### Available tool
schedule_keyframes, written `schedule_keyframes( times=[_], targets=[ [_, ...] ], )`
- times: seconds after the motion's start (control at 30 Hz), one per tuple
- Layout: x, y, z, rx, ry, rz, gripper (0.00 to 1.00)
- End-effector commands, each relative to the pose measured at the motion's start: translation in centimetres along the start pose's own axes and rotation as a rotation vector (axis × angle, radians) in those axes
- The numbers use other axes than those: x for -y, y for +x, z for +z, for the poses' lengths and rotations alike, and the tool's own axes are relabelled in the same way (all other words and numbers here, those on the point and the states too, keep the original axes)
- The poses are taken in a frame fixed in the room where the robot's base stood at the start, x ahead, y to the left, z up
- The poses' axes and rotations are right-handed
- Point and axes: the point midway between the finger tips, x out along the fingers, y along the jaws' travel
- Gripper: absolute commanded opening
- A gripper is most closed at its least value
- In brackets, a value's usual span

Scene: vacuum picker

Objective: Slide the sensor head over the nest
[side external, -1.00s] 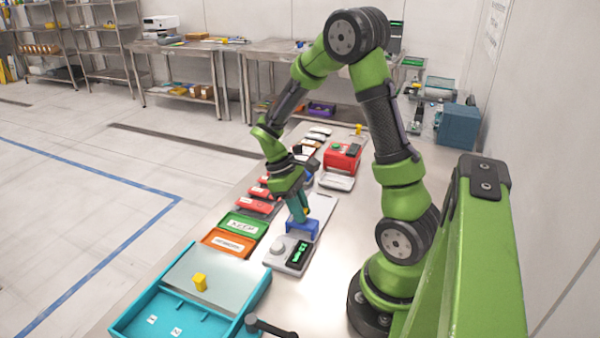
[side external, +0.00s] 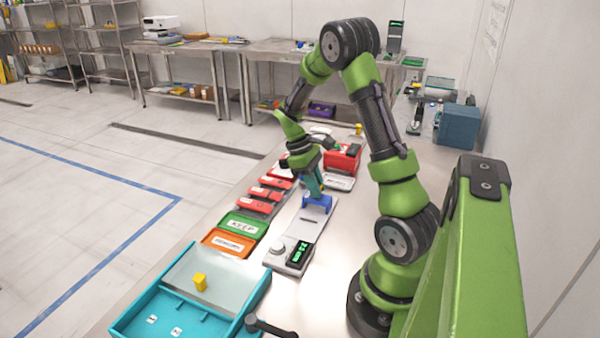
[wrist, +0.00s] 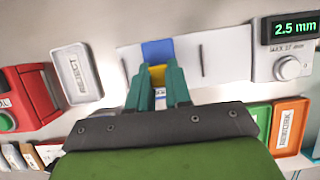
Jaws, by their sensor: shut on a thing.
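The sensor head is a blue block (side external: 317,203) with a yellow grip, on a long pale plate (side external: 303,226). In the wrist view the blue part (wrist: 158,50) and yellow grip (wrist: 160,74) show between my teal fingers. My gripper (side external: 314,192) is shut on the yellow grip, towards the plate's far end. A short dark slot mark (wrist: 202,60) lies on the bare plate between the head and the display; I cannot tell whether it is the nest. The display (wrist: 295,29) reads 2.5 mm, with a knob (wrist: 288,67) beside it.
Green (side external: 243,225) and orange (side external: 229,242) labelled trays and several red items lie left of the plate. A red box (side external: 343,160) and a white tray (side external: 339,183) stand beyond the head.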

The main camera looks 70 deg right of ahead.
Motion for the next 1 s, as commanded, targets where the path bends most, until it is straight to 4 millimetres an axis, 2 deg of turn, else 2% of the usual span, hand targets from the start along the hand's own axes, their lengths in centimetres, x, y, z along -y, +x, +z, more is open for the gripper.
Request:
schedule_keyframes(
  times=[0.03,0.23,0.27,0.4,0.43,0.77,0.87,1.0],
  targets=[
    [-0.5,-0.1,-0.1,-0.005,-0.001,0.012,0.00],
    [-0.7,-0.1,-0.1,-0.007,-0.001,0.017,0.00],
    [-0.7,-0.1,-0.1,-0.007,-0.001,0.018,0.22],
    [-0.6,-0.1,-0.1,-0.007,0.000,0.016,0.43],
    [-0.6,-0.1,-0.1,-0.006,0.000,0.015,0.45],
    [-0.4,-0.4,-0.1,-0.005,-0.001,0.012,0.45],
    [-0.4,-1.4,-0.1,-0.006,-0.001,0.012,0.45],
    [-0.4,-4.2,-0.1,-0.009,-0.001,0.015,0.45]
  ],
)
